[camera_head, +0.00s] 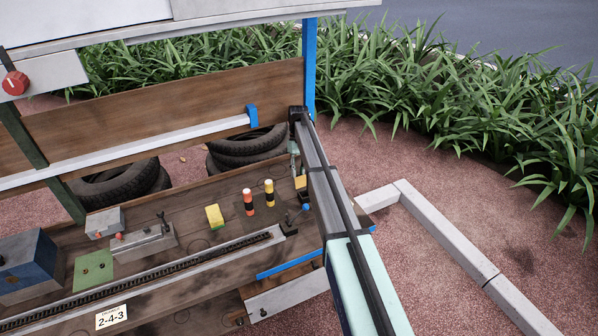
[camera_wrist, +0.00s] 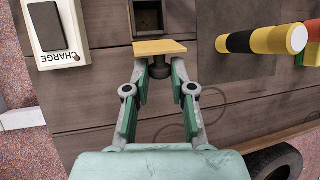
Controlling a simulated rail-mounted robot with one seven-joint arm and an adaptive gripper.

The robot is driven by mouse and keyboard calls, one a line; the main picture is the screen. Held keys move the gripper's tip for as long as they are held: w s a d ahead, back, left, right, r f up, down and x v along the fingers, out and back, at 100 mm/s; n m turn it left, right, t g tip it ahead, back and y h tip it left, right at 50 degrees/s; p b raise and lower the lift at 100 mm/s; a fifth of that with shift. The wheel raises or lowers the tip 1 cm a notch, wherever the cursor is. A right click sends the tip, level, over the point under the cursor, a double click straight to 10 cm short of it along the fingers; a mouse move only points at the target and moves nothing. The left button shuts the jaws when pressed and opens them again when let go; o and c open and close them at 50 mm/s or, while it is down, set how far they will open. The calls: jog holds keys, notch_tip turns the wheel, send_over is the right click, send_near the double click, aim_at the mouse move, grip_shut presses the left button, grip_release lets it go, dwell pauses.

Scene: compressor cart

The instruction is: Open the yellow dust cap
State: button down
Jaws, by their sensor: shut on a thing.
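The yellow dust cap (camera_wrist: 160,47) is a thin square flap in the wrist view. It stands out from a dark square socket (camera_wrist: 147,17), whose opening shows above it. A dark knob sits on the cap's near side. My gripper (camera_wrist: 160,68) has its two fingers on either side of this knob, closed on it. In the head view the cap (camera_head: 300,183) is a small yellow patch, partly hidden by my arm. My gripper (camera_head: 295,165) shows only in part there, just above the cap.
Beside the cap stand a red-striped post (camera_head: 248,202) and a yellow-striped post (camera_head: 269,193). A yellow block (camera_head: 213,215) lies left of them. A white CHARGE switch (camera_wrist: 55,30) is left in the wrist view. Tyres (camera_head: 118,185) lie behind the wooden deck.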

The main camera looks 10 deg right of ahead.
jog(key=c, duration=1)
grip_release()
jog(key=shift+s, duration=0.1)
